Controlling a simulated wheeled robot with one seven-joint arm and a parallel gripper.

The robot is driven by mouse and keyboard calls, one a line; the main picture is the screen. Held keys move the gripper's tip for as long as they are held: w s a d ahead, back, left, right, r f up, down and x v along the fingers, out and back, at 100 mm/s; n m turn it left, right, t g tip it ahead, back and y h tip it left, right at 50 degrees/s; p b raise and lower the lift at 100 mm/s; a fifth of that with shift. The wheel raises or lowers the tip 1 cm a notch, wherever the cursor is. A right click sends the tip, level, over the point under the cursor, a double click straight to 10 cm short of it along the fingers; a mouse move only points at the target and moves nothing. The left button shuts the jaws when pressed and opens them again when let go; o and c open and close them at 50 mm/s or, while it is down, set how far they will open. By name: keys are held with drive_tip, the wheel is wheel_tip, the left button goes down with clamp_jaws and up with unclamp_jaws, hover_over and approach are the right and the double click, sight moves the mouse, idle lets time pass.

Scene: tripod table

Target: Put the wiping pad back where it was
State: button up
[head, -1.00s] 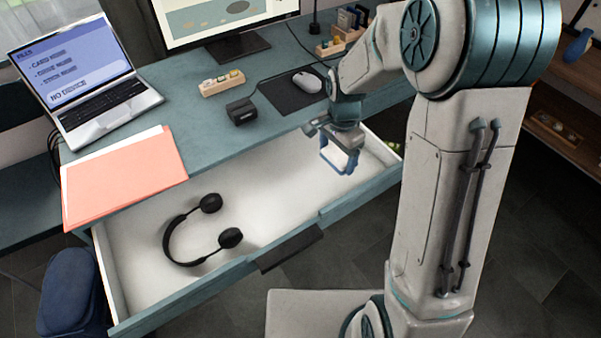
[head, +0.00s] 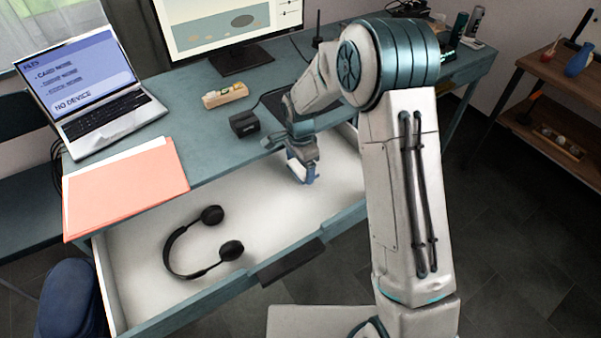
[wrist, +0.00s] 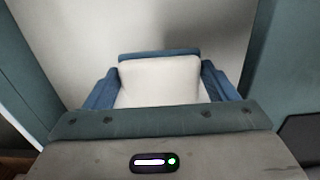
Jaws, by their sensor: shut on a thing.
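My gripper (head: 302,174) is inside the outline of the open drawer (head: 252,207), above or near its white floor at the right half. In the wrist view its two blue fingers (wrist: 160,88) close on the left and right sides of a white wiping pad (wrist: 160,75) with a blue far edge. Whether the pad touches the drawer floor I cannot tell.
Black headphones (head: 178,249) lie in the drawer's left part. The desk above holds an orange folder (head: 124,187), a laptop (head: 100,115), a small black box (head: 243,123) and a wooden block holder (head: 225,95). The drawer floor between headphones and gripper is clear.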

sight(300, 166)
drive_tip(key=shift+f, duration=1.7)
